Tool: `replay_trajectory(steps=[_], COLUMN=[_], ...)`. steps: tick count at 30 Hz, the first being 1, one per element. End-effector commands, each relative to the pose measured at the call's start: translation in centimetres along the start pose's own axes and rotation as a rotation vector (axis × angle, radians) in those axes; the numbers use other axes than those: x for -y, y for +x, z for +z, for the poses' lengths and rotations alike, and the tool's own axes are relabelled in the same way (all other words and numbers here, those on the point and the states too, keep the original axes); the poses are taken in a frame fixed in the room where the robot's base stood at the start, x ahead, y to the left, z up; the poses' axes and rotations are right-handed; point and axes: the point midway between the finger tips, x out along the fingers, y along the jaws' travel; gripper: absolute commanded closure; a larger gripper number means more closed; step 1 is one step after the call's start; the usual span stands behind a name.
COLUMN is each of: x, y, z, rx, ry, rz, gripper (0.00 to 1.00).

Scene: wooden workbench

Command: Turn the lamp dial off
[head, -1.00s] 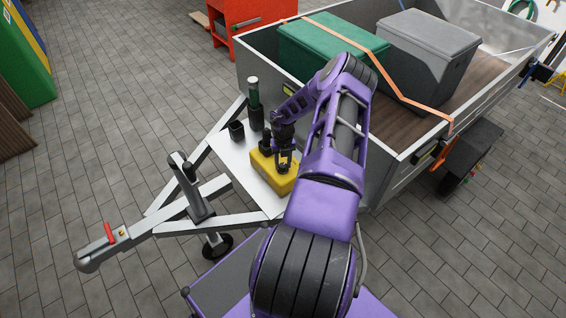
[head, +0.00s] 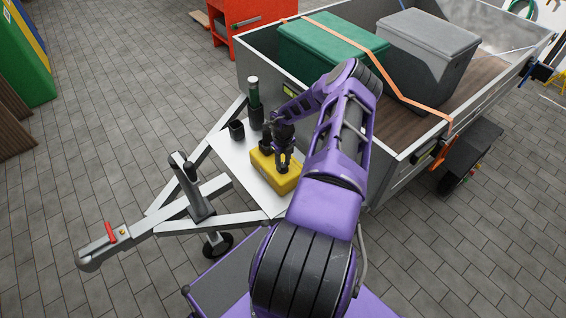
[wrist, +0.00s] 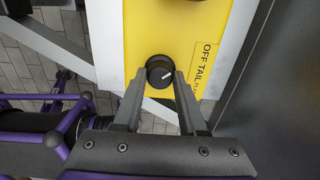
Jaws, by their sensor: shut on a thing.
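The yellow lamp box (head: 286,183) sits on the pale plate over the trailer's drawbar. In the wrist view its yellow face (wrist: 207,22) carries a black round dial (wrist: 155,65) with a white pointer mark slanting toward the right. Printed lettering reading "OFF TAIL" and more, cut off, is beside it on the right. My gripper (wrist: 160,76) is shut on the dial, one finger on each side. In the head view my gripper (head: 283,166) is down at the box top and hides the dial.
A black cup (head: 237,130) and a green-and-black upright cylinder (head: 254,98) stand on the plate. The drawbar (head: 165,215) extends left.

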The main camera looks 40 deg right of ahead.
Motion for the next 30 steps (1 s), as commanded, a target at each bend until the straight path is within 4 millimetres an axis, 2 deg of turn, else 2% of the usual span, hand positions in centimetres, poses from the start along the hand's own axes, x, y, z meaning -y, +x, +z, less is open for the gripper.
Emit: replay_trajectory(steps=[7,8,12,13,23,26,30], x=[0.1,0.1,0.0,0.0,0.0,0.0,0.1], y=[0.0,0.0,0.0,0.0,-0.3,-1.2,-4.0], z=[0.0,0.0,0.0,0.0,0.0,0.0,0.1], rx=[0.000,0.000,0.000,0.000,0.000,0.001,0.001], ry=[-0.001,-0.001,-0.001,0.000,0.000,0.000,0.000], rz=[-0.001,-0.001,-0.001,-0.001,-0.001,-0.001,-0.002], gripper=[1.00,0.58,0.32,0.29,0.29,0.29,0.29])
